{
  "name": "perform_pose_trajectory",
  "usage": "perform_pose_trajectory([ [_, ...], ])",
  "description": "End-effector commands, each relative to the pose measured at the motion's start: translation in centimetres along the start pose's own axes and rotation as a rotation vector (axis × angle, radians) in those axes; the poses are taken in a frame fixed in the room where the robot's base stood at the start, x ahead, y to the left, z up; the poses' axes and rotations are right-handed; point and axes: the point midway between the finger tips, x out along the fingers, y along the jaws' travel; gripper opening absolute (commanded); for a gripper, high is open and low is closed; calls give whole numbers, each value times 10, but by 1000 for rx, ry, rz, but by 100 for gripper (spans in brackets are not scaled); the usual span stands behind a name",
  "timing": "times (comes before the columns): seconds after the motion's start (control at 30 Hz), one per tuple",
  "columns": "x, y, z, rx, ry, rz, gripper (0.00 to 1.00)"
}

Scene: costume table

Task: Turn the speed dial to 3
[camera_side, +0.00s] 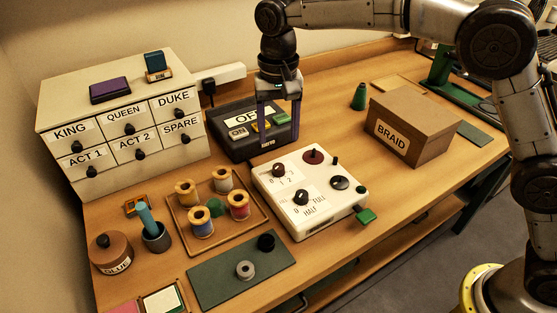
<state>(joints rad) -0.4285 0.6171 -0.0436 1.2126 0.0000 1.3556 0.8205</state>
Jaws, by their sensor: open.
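A white control box (330,212) stands in the middle of the table. On it, one black dial (277,170) has small number marks around it; a 0 and a 2 can be made out, but its setting is too small to read. A second black dial (301,197) below it is marked 0, HALF and FULL. My gripper (279,120) is open, fingers pointing down. In the picture it is above the number dial and in front of the black device; its height and exact distance from the dial are hard to tell.
The black device (233,149) has an OFF display and coloured buttons. The control box also bears a red disc (313,156) and a round black knob (340,183). A spool tray (182,238) lies left, a BRAID box (410,125) right, and a drawer cabinet (120,75) behind left.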

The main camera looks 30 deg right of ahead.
Motion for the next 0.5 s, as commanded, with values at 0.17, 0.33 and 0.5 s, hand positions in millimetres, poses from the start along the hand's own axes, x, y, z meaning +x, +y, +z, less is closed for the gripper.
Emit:
perform_pose_trajectory([
  [0.17,37,1,1,0,-3,3,65],
  [0.33,65,1,1,0,-3,3,65],
  [0.5,82,0,0,0,-1,1,65],
])
